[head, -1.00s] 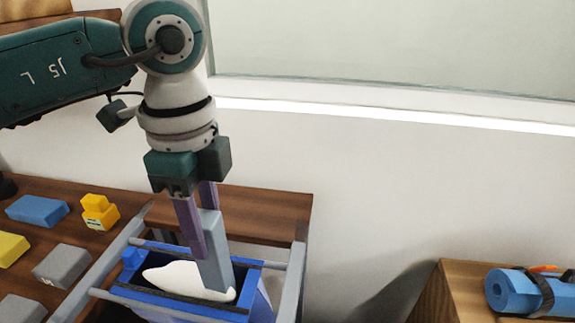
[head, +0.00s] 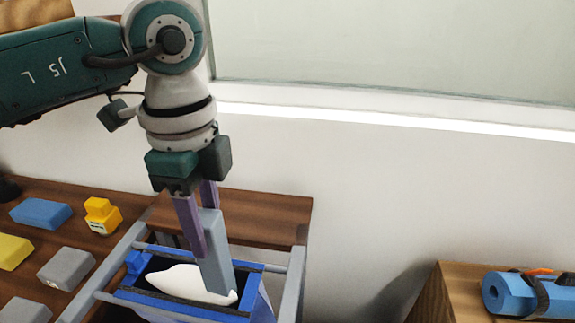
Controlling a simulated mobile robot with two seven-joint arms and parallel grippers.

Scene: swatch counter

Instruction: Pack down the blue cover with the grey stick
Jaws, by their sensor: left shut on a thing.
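My left gripper (head: 199,208) points down with its purple fingers shut on the grey stick (head: 215,262). The stick is held upright, slightly tilted, with its lower end at the mouth of a blue bin with a dark inner rim (head: 247,305). A white thing (head: 185,281) lies in the bin's opening, and the stick's lower end overlaps its right part; I cannot tell whether they touch. A blue piece (head: 138,261) shows at the bin's back left corner and may be part of a cover. My right gripper is out of view.
Grey rails (head: 296,285) frame the bin. On the wooden counter at left lie a blue block (head: 40,213), a yellow block (head: 12,252), grey blocks (head: 66,269) and a stacked yellow piece (head: 102,215). A strapped blue roll (head: 515,294) lies on a wooden surface at right.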

